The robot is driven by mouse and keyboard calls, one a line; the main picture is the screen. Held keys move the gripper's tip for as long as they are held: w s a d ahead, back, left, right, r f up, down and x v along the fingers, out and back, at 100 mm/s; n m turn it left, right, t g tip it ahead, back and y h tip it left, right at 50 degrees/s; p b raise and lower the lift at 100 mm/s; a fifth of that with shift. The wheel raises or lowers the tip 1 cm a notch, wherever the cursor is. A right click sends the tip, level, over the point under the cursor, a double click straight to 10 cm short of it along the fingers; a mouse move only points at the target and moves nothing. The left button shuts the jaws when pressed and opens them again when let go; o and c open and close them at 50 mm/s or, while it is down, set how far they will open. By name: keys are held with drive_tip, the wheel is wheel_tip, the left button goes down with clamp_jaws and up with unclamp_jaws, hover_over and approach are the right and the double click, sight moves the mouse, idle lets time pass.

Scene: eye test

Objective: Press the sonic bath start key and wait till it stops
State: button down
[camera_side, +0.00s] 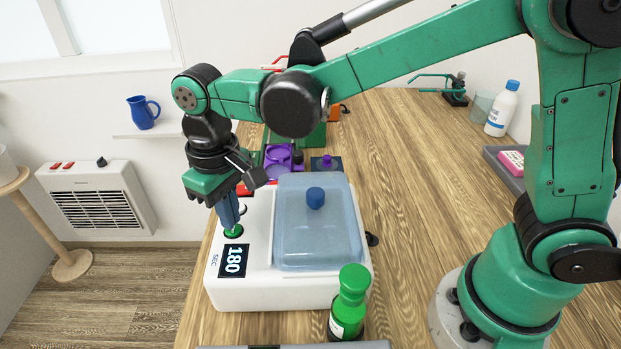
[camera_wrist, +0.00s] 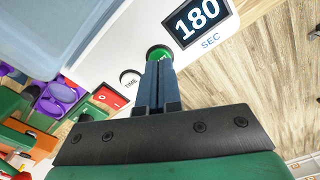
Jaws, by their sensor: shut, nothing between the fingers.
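The sonic bath (camera_side: 262,292) is a white box on the wooden table, with a clear bluish lid (camera_side: 318,235) with a blue knob on it. Its display (camera_side: 233,260) reads 180 SEC; the display also shows in the wrist view (camera_wrist: 197,20). The green start key (camera_side: 233,231) is beside the display, and it shows in the wrist view (camera_wrist: 157,52) at my fingertips. My gripper (camera_side: 231,228) is shut and empty, pointing down with its tips at the green key. The tips appear to touch the key and partly hide it. A TIME knob (camera_wrist: 130,78) and a red switch (camera_wrist: 108,97) sit nearby.
A green-capped bottle (camera_side: 349,305) stands close in front of the bath. Purple items (camera_side: 278,158) stand behind it. A white bottle (camera_side: 502,110) and a grey tray with a pink item (camera_side: 512,160) are at the right. The table between is clear.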

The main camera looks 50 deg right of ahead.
drive_tip(key=shift+f, duration=0.45)
drive_tip(key=shift+r, duration=0.1)
wheel_tip(320, 180, up, 8)
idle(1.0)
drive_tip(key=d+t, duration=0.1)
drive_tip(key=d, duration=0.1)
drive_tip(key=s+d+m+t, duration=0.1)
drive_tip(key=d, duration=0.2)
drive_tip(key=s+d+t, duration=0.1)
drive_tip(key=d, duration=0.2)
drive_tip(key=shift+s+d+m+y, duration=0.2)
drive_tip(key=shift+m+y, duration=0.1)
drive_tip(key=shift+y, duration=0.1)
drive_tip(key=s+d+f+t, duration=0.1)
drive_tip(key=d, duration=0.1)
drive_tip(key=s+d+f+m+t, duration=0.1)
drive_tip(key=d, duration=0.1)
drive_tip(key=s+d+f+t, duration=0.1)
drive_tip(key=d+t, duration=0.1)
drive_tip(key=shift+s+d+f+h, duration=0.15)
drive_tip(key=shift+s+d+h, duration=0.2)
drive_tip(key=shift+d+h, duration=0.05)
idle(3.9)
